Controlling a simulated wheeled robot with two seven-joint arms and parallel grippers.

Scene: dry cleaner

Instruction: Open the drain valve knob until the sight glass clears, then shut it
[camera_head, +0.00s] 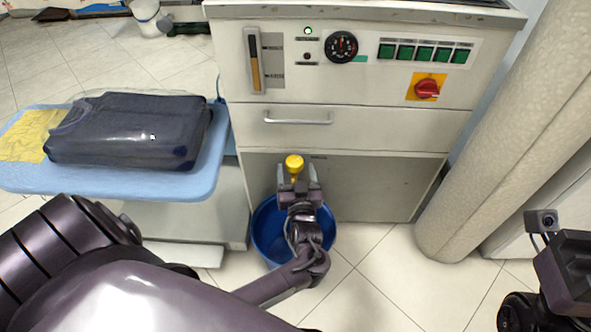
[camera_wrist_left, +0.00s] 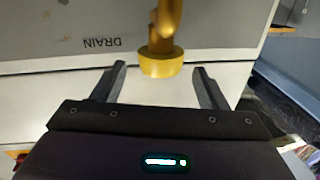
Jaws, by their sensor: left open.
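The yellow drain valve knob (camera_head: 294,162) is low on the front of the machine, below the drawer. In the left wrist view the knob (camera_wrist_left: 161,67) hangs from a brass-coloured pipe near the upside-down word DRAIN. My left gripper (camera_head: 297,173) is open at the knob. In the wrist view its fingertips stand on either side of the knob with a gap on both sides. The sight glass (camera_head: 254,62) is at the machine's upper left, with amber liquid in its lower part. My right arm shows at the right edge; its fingers do not show.
A blue bucket (camera_head: 264,228) stands on the floor below the knob, partly hidden by my left arm. A blue-topped board (camera_head: 205,178) with a wrapped dark garment (camera_head: 130,128) is at the left. A thick beige column (camera_head: 500,130) stands at the right. The drawer handle (camera_head: 297,121) is above the knob.

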